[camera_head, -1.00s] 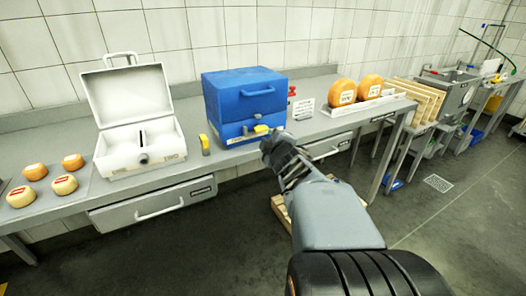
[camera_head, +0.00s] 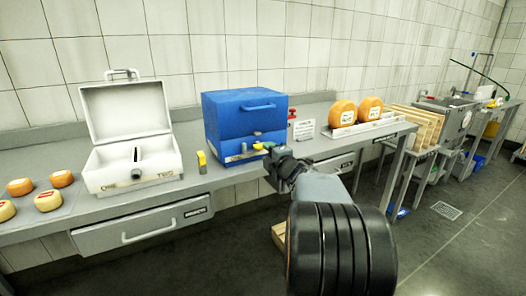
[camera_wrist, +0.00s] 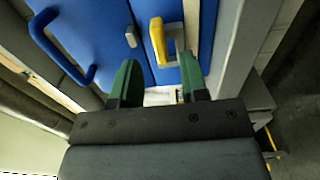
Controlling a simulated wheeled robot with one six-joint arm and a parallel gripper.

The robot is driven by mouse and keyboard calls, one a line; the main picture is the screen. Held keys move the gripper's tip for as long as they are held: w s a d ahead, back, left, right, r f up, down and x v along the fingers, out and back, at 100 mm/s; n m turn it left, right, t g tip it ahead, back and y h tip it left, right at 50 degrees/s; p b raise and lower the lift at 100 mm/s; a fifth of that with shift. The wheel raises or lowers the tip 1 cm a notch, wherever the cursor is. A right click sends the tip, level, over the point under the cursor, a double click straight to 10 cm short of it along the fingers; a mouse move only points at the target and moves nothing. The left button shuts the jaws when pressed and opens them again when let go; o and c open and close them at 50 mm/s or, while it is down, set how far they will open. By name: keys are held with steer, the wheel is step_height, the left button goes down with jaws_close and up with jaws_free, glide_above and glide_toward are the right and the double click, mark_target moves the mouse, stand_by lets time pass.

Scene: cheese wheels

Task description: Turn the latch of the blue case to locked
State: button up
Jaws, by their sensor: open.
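The blue case (camera_head: 245,112) stands closed on the bench, with a blue handle on its lid; the handle also shows in the wrist view (camera_wrist: 58,52). Its yellow latch lever (camera_head: 259,146) is low on the front, at the right side, and looks roughly level in the head view. In the wrist view the lever (camera_wrist: 158,42) sits on a grey plate, just beyond my green fingertips. My gripper (camera_head: 270,152) is open at the case front, close to the latch; its fingertips (camera_wrist: 160,72) are apart with nothing held. Contact with the lever cannot be told.
An open white case (camera_head: 133,165) stands to the left, with a small yellow-and-grey piece (camera_head: 202,159) between the cases. Orange cheese wheels (camera_head: 342,113) and a white sign (camera_head: 304,129) stand to the right. Drawers (camera_head: 140,225) hang under the bench (camera_head: 225,180).

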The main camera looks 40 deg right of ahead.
mark_target(256, 149)
steer(key=shift+w+d, duration=0.15)
steer(key=shift+w, duration=0.85)
steer(key=shift+w+d, duration=0.1)
steer(key=shift+w, duration=0.85)
steer(key=shift+c, duration=0.2)
jaws_close()
